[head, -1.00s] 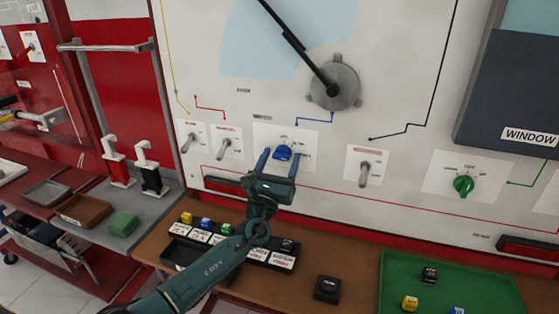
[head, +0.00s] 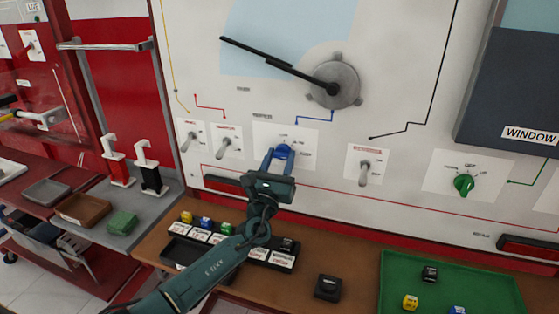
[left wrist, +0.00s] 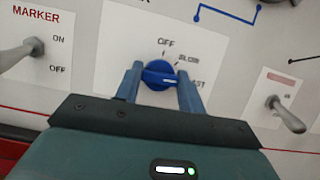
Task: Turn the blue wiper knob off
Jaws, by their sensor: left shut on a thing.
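The blue wiper knob (head: 283,150) sits on a white label plate (head: 304,137) low on the upright board. In the left wrist view the knob (left wrist: 160,73) has OFF above it, SLOW at upper right and FAST at right. Its ridge lies nearly level, with its right end toward FAST. My left gripper (head: 280,156) is shut on the knob from in front, one finger on each side; the fingers also show in the left wrist view (left wrist: 161,88). The black wiper arm (head: 275,62) points left and slightly up from its grey hub (head: 337,85). My right gripper is not in view.
Toggle switches stand left (head: 228,147) and right (head: 364,172) of the knob. A green knob (head: 464,184) is farther right. Below are a black tray (head: 178,252) with labelled blocks, a black block (head: 328,288) and a green mat (head: 485,285).

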